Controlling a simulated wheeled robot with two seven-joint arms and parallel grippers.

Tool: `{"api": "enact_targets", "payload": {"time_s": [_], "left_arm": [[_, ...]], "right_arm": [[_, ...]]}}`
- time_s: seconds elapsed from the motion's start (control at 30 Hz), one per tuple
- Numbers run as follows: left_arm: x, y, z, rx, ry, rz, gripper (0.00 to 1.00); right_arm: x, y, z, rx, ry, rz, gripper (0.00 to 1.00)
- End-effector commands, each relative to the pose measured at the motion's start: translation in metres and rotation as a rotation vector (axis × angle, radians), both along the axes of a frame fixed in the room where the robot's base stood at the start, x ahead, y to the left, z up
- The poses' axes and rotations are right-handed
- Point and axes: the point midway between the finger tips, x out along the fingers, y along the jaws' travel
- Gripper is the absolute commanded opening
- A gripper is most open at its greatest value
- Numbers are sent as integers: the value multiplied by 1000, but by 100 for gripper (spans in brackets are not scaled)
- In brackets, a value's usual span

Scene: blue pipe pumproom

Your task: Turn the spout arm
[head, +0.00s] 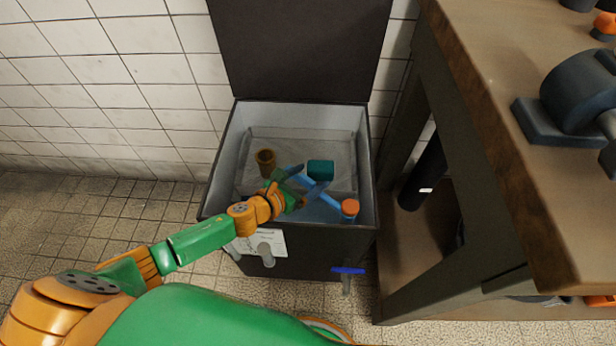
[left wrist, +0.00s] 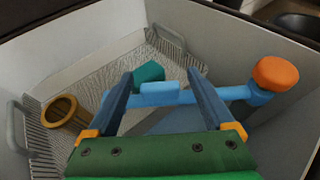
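The blue spout arm (head: 328,198) lies low inside an open dark bin (head: 374,190) with pale inner walls. Its right end meets an orange-capped post (head: 350,207). In the left wrist view the spout arm (left wrist: 235,93) runs across the picture, with a raised light-blue block midway and the orange cap (left wrist: 276,74) at right. My left gripper (head: 304,180) reaches into the bin from the left; its fingers (left wrist: 162,80) are open, one on each side of the raised block. I cannot tell whether they touch it. My right gripper is out of view.
A teal block (head: 320,169) and a brown ring-shaped cup (head: 265,162) are in the bin beyond the arm. The raised lid (head: 300,45) stands behind. A workbench (head: 480,110) stands close on the right. A blue-handled tap (head: 348,271) sticks out in front.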

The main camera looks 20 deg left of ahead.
Motion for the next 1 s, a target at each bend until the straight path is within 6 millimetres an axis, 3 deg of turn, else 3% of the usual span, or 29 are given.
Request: {"api": "enact_targets", "payload": {"time_s": [0.27, 0.43, 0.67, 0.8, 1.0], "left_arm": [[0, 0, 5, 0, -1, -1, 86], [1, 0, 40, 1, -3, -2, 86], [-49, -13, 100, -1, 3, -5, 86], [-89, -23, 112, -1, 6, -4, 86], [-127, -32, 127, -1, 3, -1, 86]], "right_arm": [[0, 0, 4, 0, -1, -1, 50], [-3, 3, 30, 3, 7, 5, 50], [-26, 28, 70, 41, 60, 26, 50], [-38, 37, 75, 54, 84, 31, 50], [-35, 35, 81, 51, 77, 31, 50]]}}
